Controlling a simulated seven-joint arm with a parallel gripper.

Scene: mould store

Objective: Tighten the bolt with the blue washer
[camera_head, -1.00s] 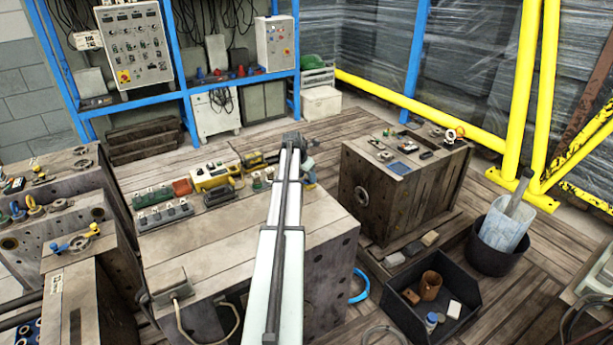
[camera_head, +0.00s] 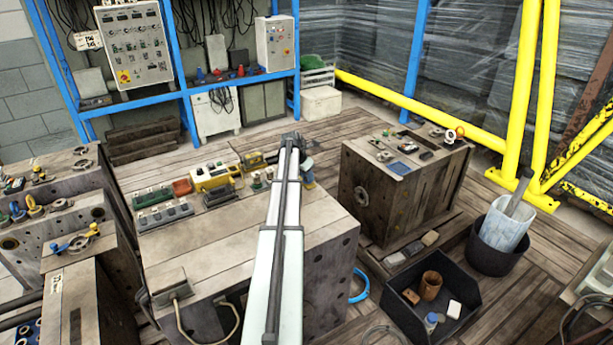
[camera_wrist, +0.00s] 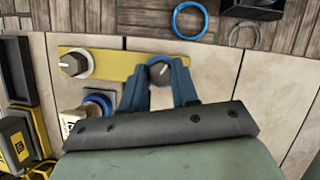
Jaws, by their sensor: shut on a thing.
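In the wrist view a bolt with a dark, round-looking head and a pale mark (camera_wrist: 159,71) stands on a yellow plate (camera_wrist: 115,65). A blue rim, its washer (camera_wrist: 157,59), shows at the head's far edge. My gripper (camera_wrist: 160,84) has its two blue fingers shut on this bolt's head, one on each side. A second dark bolt (camera_wrist: 74,63) with a whitish washer stands at the plate's left end, apart from my fingers. In the head view my arm hides most of the plate, and the held bolt cannot be made out.
Beside my left finger is a part with a blue ring (camera_wrist: 98,103). A loose blue ring (camera_wrist: 189,20) lies on the floor past the block's edge. Yellow-black items (camera_wrist: 18,140) stand at the left. In the head view a black bin (camera_head: 455,305) stands on the floor.

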